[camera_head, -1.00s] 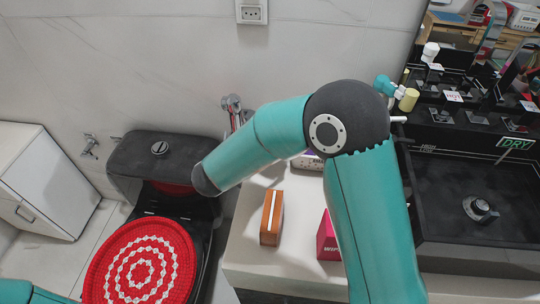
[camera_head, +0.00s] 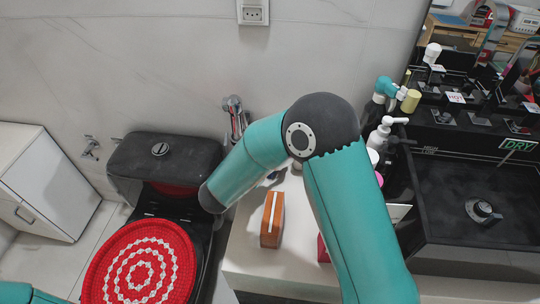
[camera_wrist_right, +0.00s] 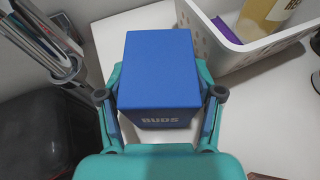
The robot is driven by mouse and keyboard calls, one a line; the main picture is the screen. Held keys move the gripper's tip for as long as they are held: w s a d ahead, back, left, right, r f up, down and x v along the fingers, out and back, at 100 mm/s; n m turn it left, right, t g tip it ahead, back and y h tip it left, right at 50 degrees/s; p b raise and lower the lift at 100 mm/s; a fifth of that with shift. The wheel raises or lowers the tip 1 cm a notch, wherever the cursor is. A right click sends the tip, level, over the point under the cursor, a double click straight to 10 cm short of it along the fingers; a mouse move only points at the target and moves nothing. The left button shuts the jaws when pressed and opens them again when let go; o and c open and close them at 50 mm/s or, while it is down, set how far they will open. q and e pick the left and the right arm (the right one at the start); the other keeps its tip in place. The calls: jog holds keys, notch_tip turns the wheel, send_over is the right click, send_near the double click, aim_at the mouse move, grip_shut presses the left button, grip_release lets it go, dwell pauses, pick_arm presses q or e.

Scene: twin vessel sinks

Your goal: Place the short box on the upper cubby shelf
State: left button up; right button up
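In the right wrist view a blue box (camera_wrist_right: 158,75) marked "BUDS" stands between the two fingers of my right gripper (camera_wrist_right: 158,95). The fingers lie close along both of its sides and appear to clasp it. White counter shows beneath and around the box. In the head view my right arm hides this gripper and the box. My left gripper is out of view; only a teal piece of my left arm shows at the bottom left. I cannot make out a cubby shelf in either view.
A brown box with a white stripe (camera_head: 271,219) stands on the white counter (camera_head: 243,250). A white basket (camera_wrist_right: 242,48) holding a bottle is right of the blue box. The black sink (camera_head: 470,205) is at right; the black toilet (camera_head: 165,160) with a red cover is at left.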

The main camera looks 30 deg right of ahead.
jog(key=shift+o, duration=0.7)
jog(key=shift+r, duration=0.15)
